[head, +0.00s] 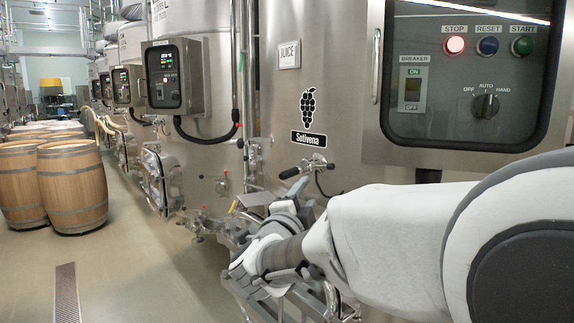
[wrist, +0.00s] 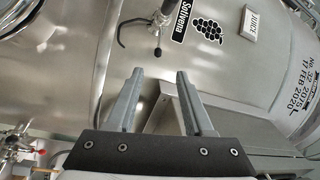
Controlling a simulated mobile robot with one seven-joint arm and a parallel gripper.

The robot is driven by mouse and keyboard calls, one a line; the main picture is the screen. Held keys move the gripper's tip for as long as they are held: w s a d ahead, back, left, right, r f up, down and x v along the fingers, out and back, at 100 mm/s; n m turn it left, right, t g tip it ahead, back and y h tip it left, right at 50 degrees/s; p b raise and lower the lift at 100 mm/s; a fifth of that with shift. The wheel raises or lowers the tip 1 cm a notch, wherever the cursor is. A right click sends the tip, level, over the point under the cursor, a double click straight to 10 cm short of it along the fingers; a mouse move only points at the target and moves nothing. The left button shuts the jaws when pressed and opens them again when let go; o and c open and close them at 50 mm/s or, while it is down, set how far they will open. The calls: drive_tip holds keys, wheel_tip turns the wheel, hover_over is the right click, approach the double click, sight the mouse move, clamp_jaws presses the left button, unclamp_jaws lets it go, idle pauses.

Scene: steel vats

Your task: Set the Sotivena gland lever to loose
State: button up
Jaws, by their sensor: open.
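The Sotivena vat (head: 345,105) stands in front of me, with its grape sign and name plate (head: 308,138). Below the plate a small steel fitting with a black-gripped lever (head: 291,173) sticks out from the wall; I take this as the gland lever. In the wrist view the lever's dark curved arm (wrist: 122,34) and its stem with a dark end (wrist: 158,44) are above the fingertips, apart from them. My gripper (wrist: 160,75) is open with nothing between its fingers. In the head view my wrist hides much of the area below the lever.
A control box (head: 465,75) with buttons and a selector knob is on the vat at right. A steel box-like part (wrist: 170,112) lies behind my fingers. Barrels (head: 72,185) stand at left beside an open aisle with a floor drain (head: 66,292).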

sight(329, 168)
drive_tip(key=shift+m+h, duration=0.5)
drive_tip(key=shift+h, duration=0.2)
drive_tip(key=p+x, duration=0.1)
drive_tip(key=x, duration=0.5)
drive_tip(key=p+x, duration=0.1)
drive_tip(key=x, duration=0.4)
drive_tip(key=p+x, duration=0.1)
drive_tip(key=x, duration=0.5)
drive_tip(key=shift+w+d+f, duration=0.3)
drive_tip(key=shift+d+f, duration=0.05)
clamp_jaws()
